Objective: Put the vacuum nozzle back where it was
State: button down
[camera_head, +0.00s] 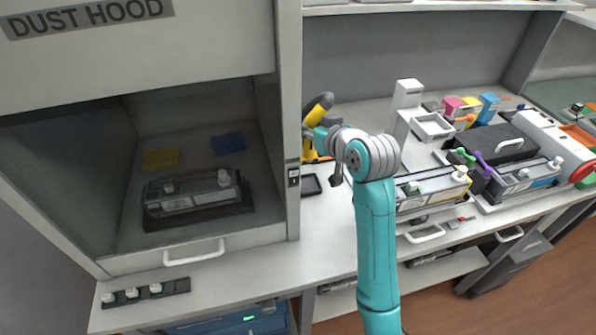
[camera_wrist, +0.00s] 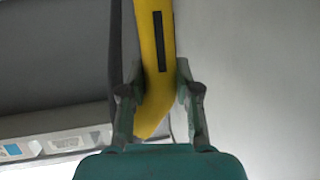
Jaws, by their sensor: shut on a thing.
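The vacuum nozzle (camera_wrist: 156,70) is yellow with a black strip and fills the upper middle of the wrist view. My gripper (camera_wrist: 160,100) is shut on it, with one finger on each side of the yellow body. In the head view the nozzle (camera_head: 309,148) shows yellow with a dark upper end, beside the right side wall of the dust hood. My gripper (camera_head: 316,135) is there partly hidden by my wrist. Where the nozzle's lower end rests, or whether it touches anything, I cannot tell.
The dust hood (camera_head: 140,45) stands left, with a black cartridge (camera_head: 190,193) inside. A dark small tray (camera_head: 311,185) lies on the bench near the hood wall. A white stand (camera_head: 407,95) and several cartridges and bottles crowd the right. The bench front (camera_head: 315,230) is clear.

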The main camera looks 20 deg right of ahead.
aim_at(312, 160)
jog(key=f, duration=0.5)
jog(key=shift+w+a+f, duration=0.1)
jog(key=shift+w+f, duration=0.1)
jog(key=shift+f, duration=2.3)
jog(key=c, duration=0.8)
grip_release()
jog(key=shift+f, duration=0.1)
jog(key=shift+s, duration=0.1)
jog(key=v, duration=1.2)
